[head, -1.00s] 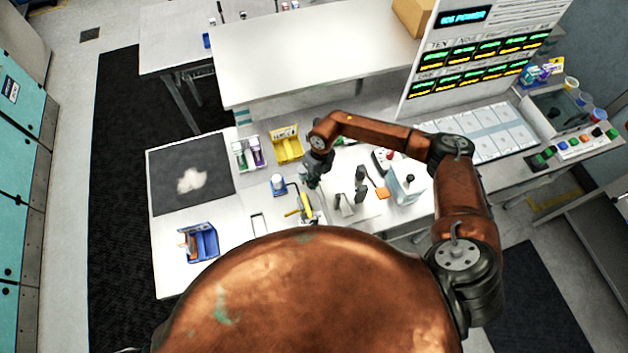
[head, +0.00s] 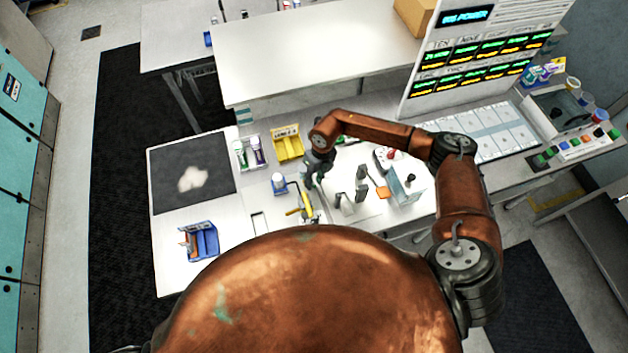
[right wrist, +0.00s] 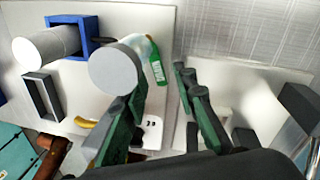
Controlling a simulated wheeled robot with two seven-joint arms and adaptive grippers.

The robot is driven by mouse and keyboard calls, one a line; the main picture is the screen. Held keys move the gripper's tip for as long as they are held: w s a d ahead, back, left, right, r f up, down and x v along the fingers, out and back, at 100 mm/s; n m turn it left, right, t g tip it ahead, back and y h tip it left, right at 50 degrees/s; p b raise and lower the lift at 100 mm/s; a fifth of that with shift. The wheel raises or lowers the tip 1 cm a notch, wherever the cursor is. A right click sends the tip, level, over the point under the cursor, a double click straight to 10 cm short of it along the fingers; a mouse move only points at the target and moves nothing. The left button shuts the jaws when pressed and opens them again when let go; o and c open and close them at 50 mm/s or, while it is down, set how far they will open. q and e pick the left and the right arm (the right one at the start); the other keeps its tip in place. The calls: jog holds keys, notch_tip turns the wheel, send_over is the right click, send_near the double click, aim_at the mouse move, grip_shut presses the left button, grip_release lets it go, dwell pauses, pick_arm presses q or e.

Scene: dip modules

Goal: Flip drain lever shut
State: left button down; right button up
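A yellow lever-like piece (head: 306,203) with an orange end stands on the bench near its front edge. It looks like the drain lever, but it is too small to read its position. A bit of yellow (right wrist: 85,122) shows at the lower left of the right wrist view, partly hidden by a finger. My right gripper (head: 312,182) is just above and beyond the yellow piece. In the right wrist view its two dark green fingers (right wrist: 163,78) are spread apart, with a green-labelled white bottle (right wrist: 157,66) visible beyond them. My left gripper is not in view.
A yellow bin (head: 288,143) and a blue holder (head: 203,241) are farther left. Dark upright fixtures (head: 361,182) and a grey-white box (head: 407,187) stand to the right. A dark mat (head: 180,165) covers the bench's left end.

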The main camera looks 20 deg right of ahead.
notch_tip(320, 180, up, 12)
jog(key=d, duration=0.1)
jog(key=shift+w+d+f, duration=0.25)
jog(key=shift+w+d, duration=0.1)
jog(key=shift+d, duration=0.05)
dwell(0.3)
